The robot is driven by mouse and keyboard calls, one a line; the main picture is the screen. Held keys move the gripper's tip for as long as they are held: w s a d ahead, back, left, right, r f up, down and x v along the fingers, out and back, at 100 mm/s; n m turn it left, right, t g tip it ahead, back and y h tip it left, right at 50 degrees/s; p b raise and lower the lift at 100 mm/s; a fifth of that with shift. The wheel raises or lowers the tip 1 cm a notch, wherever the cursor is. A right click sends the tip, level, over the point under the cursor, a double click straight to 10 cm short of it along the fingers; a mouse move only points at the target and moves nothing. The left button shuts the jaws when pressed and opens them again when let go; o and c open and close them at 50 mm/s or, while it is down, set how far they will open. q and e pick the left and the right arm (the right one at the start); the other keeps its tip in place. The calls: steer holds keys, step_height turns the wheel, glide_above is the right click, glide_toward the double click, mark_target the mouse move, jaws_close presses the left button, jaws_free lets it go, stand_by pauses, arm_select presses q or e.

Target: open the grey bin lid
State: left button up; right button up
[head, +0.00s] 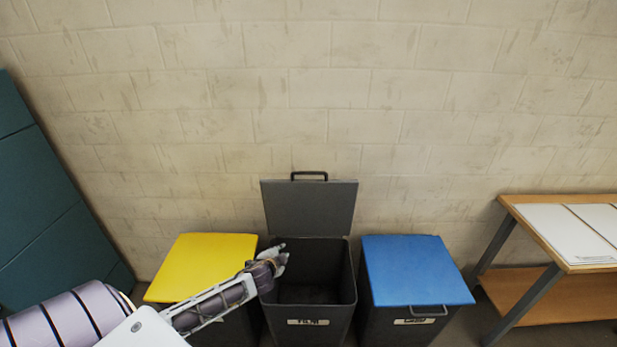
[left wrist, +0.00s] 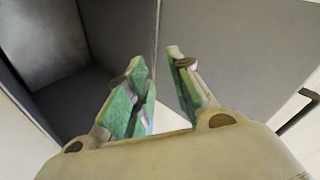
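The grey bin (head: 347,290) stands in the middle of the row, with its dark inside showing. Its grey lid (head: 310,208) stands upright at the back, near the wall, with a dark handle (head: 310,174) at its top edge. My left gripper (head: 283,254) is over the left part of the bin's opening, in front of the raised lid. In the left wrist view the left gripper's green-padded fingers (left wrist: 160,75) are apart with nothing between them. Grey panels fill much of that view behind the fingers. My right gripper is not in view.
A bin with a yellow lid (head: 205,262) stands left and one with a blue lid (head: 415,270) right, both shut. A wooden table (head: 525,214) is at far right and a dark teal cabinet (head: 45,210) at far left. A block wall (head: 300,90) is behind.

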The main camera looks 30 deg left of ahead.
arm_select(q)
steer(key=w+r+m+t+h+b, duration=0.1)
steer(key=w+r+m+t, duration=0.2)
steer(key=r, duration=0.8)
steer(key=w+r+m+t, duration=0.3)
steer(key=w+r, duration=0.3)
steer(key=r, duration=0.6)
steer(key=shift+d+m+h+b, duration=0.25)
steer(key=shift+m+h+b, duration=0.15)
steer(key=shift+m, duration=0.4)
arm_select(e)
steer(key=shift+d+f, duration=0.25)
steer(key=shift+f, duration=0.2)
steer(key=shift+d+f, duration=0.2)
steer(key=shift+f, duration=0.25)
arm_select(q)
steer(key=shift+w, duration=0.1)
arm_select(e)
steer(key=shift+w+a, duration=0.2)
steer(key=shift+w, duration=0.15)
arm_select(q)
steer(key=shift+w, duration=0.1)
